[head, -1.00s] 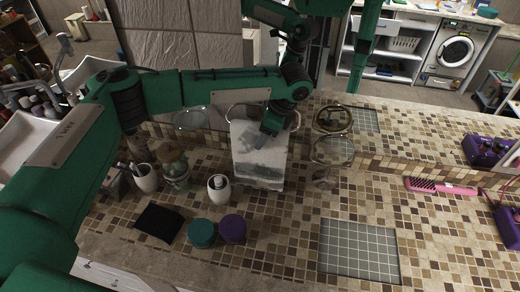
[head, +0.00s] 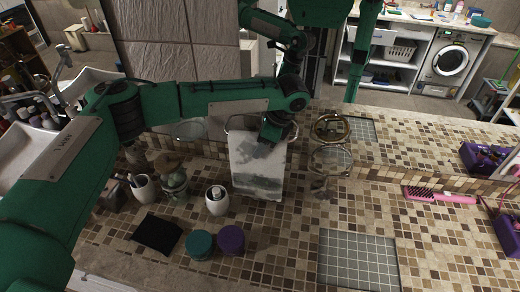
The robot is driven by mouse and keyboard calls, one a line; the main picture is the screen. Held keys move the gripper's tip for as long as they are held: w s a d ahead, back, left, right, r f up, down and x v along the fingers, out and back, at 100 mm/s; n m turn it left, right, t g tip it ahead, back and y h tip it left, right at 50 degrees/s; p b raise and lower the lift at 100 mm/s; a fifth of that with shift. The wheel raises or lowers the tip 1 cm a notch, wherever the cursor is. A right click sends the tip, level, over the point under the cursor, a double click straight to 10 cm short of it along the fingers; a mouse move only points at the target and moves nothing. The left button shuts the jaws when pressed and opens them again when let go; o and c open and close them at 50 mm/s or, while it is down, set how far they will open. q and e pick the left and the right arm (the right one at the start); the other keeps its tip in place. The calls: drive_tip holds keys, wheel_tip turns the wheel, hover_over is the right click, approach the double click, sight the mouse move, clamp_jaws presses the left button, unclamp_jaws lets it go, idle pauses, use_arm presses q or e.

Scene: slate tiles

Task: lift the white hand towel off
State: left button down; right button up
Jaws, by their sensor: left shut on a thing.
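The white hand towel (head: 250,178) hangs in the middle of the head view, at the back of the counter. A dark patch, apparently shadow, lies across it. Part of a thin ring or bar (head: 236,122) shows at its upper left edge. My left gripper (head: 272,138) is at the towel's upper right, shut on it; the wrist hides its fingertips and that corner. I cannot tell whether the towel still rests on its holder. My right gripper is not clearly in view.
A ring stand (head: 318,172) stands close to the towel's right. A white cup (head: 217,201), a glass jar (head: 174,181), and teal (head: 200,244) and purple (head: 231,239) lidded jars stand left and in front. A grey grid mat (head: 358,260) and pink brush (head: 440,195) lie right.

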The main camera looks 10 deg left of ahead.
use_arm(q)
wheel_tip(320, 180, up, 8)
drive_tip(key=b, duration=0.3)
drive_tip(key=shift+r+b, duration=0.25)
drive_tip(key=shift+b, duration=0.05)
wheel_tip(320, 180, up, 20)
drive_tip(key=shift+b, duration=0.35)
